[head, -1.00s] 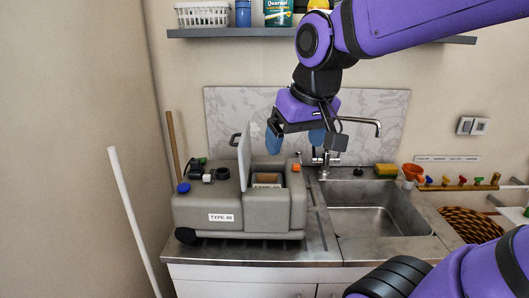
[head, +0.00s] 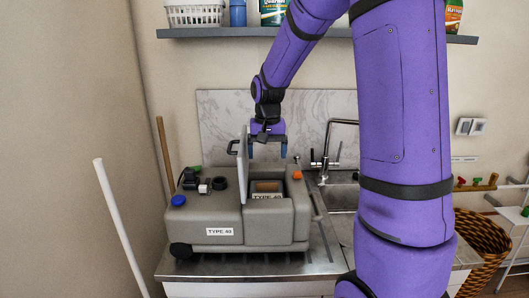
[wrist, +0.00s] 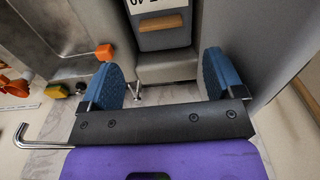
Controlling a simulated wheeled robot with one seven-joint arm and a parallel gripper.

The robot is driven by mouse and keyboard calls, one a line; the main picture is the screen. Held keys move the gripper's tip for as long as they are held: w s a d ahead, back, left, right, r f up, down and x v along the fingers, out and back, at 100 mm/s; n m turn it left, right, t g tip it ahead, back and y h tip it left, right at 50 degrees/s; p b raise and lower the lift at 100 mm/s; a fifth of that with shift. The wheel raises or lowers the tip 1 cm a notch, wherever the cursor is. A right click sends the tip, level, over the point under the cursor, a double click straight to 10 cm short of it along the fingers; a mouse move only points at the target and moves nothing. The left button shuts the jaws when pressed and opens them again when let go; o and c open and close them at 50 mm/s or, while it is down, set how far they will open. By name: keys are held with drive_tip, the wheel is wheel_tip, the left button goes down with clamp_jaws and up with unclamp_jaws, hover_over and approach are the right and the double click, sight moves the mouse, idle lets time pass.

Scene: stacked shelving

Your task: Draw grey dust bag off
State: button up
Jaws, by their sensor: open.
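The grey machine (head: 270,226) labelled TYPE 40 stands on the counter with its lid (head: 242,168) raised. In its open compartment sits the dust bag (head: 267,187), which shows a brown strip and a white label; its lower part is hidden. In the wrist view the bag (wrist: 164,39) appears at the top centre, grey with the brown strip across it. My gripper (head: 267,152) is open and empty, pointing down above the compartment, right of the lid. In the wrist view the blue fingers of my gripper (wrist: 162,66) are spread wide, apart from the bag.
An orange knob (head: 297,175) stands on the machine right of the compartment. The sink (head: 341,197) and its tap (head: 328,150) lie to the right, partly behind my arm. A shelf (head: 230,32) with bottles and a basket hangs above.

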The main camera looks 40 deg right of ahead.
sight(267, 183)
drive_tip(key=f, duration=0.8)
drive_tip(key=w+d+f, duration=0.1)
drive_tip(key=f, duration=0.3)
drive_tip(key=shift+w+f, duration=0.1)
drive_tip(key=shift+f, duration=0.1)
drive_tip(key=c, duration=0.9)
